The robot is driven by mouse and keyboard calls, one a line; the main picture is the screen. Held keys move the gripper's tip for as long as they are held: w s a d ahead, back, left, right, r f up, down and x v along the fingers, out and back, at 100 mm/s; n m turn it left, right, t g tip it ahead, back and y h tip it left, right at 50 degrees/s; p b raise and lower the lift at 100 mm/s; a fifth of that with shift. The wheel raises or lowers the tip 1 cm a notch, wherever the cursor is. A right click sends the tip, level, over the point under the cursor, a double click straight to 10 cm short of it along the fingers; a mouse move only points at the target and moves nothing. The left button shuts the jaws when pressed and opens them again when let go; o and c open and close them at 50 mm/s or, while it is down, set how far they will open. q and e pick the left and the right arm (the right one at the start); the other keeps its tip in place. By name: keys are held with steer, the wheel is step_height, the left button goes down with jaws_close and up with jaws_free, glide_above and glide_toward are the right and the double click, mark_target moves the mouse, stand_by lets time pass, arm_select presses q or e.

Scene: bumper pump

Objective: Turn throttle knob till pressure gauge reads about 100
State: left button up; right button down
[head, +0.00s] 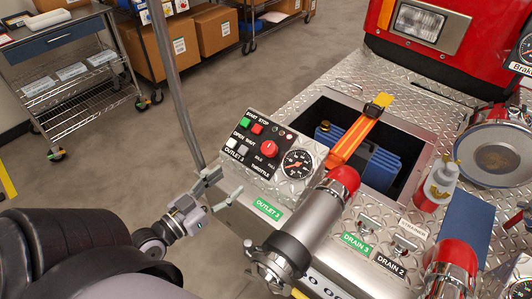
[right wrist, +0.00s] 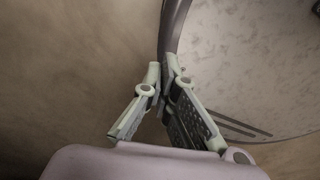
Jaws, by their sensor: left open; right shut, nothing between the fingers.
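The red throttle knob (head: 268,148) is on the small control panel (head: 255,130) of the bumper, above the THROTTLE label. The round pressure gauge (head: 297,164) with a white-marked dark face sits to its right; its reading is too small to tell. My left gripper (head: 224,187) is open and empty, to the left of and below the panel, apart from the knob. My right gripper (right wrist: 163,72) shows only in the right wrist view, shut and empty, its fingertips close together in front of a dark curved edge.
A cart (head: 75,85) stands back left.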

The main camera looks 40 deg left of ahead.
mark_target(265, 154)
arm_select(q)
steer(key=w, duration=0.4)
steer(key=w+d+p, duration=0.1)
steer(key=w, duration=0.8)
steer(key=shift+w+d, duration=0.35)
steer(key=shift+d, duration=0.05)
steer(key=shift+w+d, duration=0.1)
steer(key=shift+w, duration=0.5)
steer(key=c, duration=1.1)
steer(key=n+y+p, duration=0.1)
steer(key=p, duration=0.1)
steer(key=n+y+p, duration=0.1)
steer(key=p, duration=0.2)
steer(key=shift+d+r, duration=0.1)
steer(key=shift+r, duration=0.25)
steer(key=shift+f+n+y+p, duration=0.25)
steer(key=shift+n+y+p, duration=0.35)
steer(key=shift+p, duration=0.25)
steer(key=shift+f, duration=0.1)
